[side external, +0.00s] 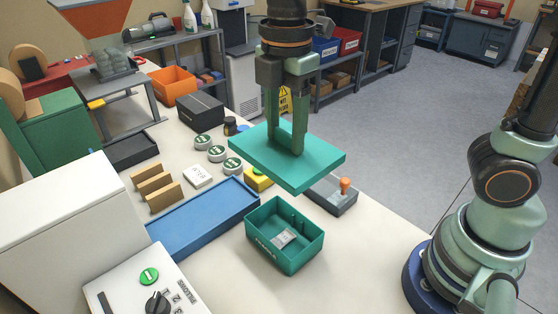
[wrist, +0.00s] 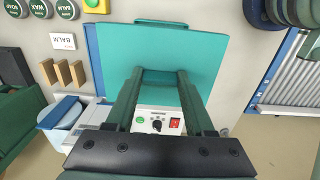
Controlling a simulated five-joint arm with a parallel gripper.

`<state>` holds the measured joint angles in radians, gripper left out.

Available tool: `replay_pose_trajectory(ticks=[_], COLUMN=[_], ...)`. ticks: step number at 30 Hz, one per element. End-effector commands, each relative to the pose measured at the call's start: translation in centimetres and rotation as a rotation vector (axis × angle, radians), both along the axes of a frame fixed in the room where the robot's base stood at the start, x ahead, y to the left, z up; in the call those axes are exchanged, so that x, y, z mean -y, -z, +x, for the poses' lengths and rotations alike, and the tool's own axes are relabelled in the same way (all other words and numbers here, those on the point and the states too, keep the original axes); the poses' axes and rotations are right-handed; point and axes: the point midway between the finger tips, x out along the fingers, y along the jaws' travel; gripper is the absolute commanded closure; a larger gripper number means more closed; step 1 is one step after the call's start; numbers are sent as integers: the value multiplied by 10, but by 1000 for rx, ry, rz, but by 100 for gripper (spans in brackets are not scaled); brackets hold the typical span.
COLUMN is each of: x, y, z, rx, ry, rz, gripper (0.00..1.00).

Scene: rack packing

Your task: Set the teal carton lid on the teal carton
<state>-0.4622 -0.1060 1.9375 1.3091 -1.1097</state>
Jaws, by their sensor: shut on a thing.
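The teal carton lid (side external: 285,160) is a flat teal slab held in the air, roughly level. My gripper (side external: 286,152) points down and is shut on the lid. The lid also fills the upper middle of the wrist view (wrist: 165,50), with my gripper's fingers (wrist: 158,78) reaching to it. The teal carton (side external: 284,235) stands open on the table, below the lid and apart from it. A small pale item (side external: 285,238) lies inside the carton. The carton does not show in the wrist view, where the lid covers the middle.
A blue tray (side external: 205,220) lies left of the carton. A grey box with an orange knob (side external: 344,187) and a yellow button box (side external: 258,180) stand behind it. Round tins (side external: 217,153), a white card (side external: 198,176) and a tan slotted rack (side external: 158,190) are further left. Table right of the carton is clear.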

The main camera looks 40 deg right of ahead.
Motion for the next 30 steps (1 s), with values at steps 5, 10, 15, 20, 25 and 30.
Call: replay_pose_trajectory(ticks=[5, 10, 15, 20, 25, 30], x=[0, 0, 0, 0, 0, 0], y=[46, 88, 123, 139, 155, 175], z=[-1, -1, -1, 0, -1, -1], rx=[-8, -8, -6, -3, -5, -4], ry=[0, 0, 0, 1, 1, 1], rz=[-4, -4, -3, -2, -2, -2], gripper=[99, 99, 99, 99, 99, 99])
